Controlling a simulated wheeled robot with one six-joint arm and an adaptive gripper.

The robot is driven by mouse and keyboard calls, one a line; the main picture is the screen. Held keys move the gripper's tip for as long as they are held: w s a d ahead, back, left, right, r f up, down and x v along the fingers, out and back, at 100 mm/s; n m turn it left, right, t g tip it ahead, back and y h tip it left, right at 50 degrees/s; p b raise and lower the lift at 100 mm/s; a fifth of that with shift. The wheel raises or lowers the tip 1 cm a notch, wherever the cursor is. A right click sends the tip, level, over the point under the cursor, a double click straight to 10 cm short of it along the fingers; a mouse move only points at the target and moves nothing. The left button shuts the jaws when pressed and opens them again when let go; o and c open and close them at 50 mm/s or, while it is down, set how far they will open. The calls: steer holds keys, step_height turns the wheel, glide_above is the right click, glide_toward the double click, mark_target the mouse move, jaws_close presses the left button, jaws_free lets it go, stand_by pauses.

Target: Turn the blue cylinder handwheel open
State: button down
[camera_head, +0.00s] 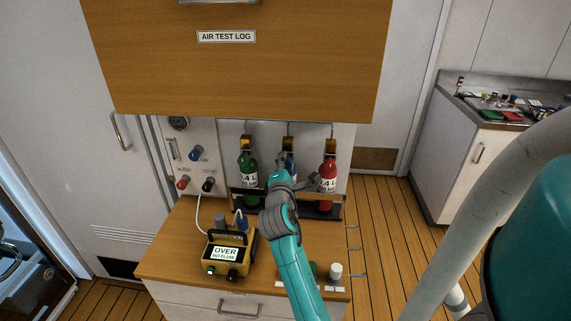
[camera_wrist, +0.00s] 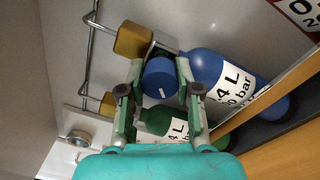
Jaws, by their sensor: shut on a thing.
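The blue cylinder (camera_wrist: 212,72) lies sideways across the wrist view, with a brass valve block (camera_wrist: 132,40) at its neck. Its round blue handwheel (camera_wrist: 160,78) has a white mark on its face. My gripper (camera_wrist: 160,82) has one finger on each side of the handwheel and is shut on it. In the head view, my gripper and wrist hide most of the blue cylinder (camera_head: 291,160); only a little of it shows between the green and red cylinders. The handwheel is hidden there.
The green cylinder (camera_head: 247,168) stands left and the red cylinder (camera_head: 328,172) right, in a dark rack (camera_head: 326,213). A yellow meter (camera_head: 228,254) reading "OVER" sits on the wooden bench top (camera_head: 165,262). A wooden cabinet (camera_head: 240,75) hangs above.

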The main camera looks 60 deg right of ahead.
steer(key=n, duration=0.5)
steer(key=shift+n, duration=0.4)
stand_by(0.3)
steer(key=c, duration=0.8)
jaws_free()
steer(key=v, duration=1.2)
steer(key=shift+s, duration=0.1)
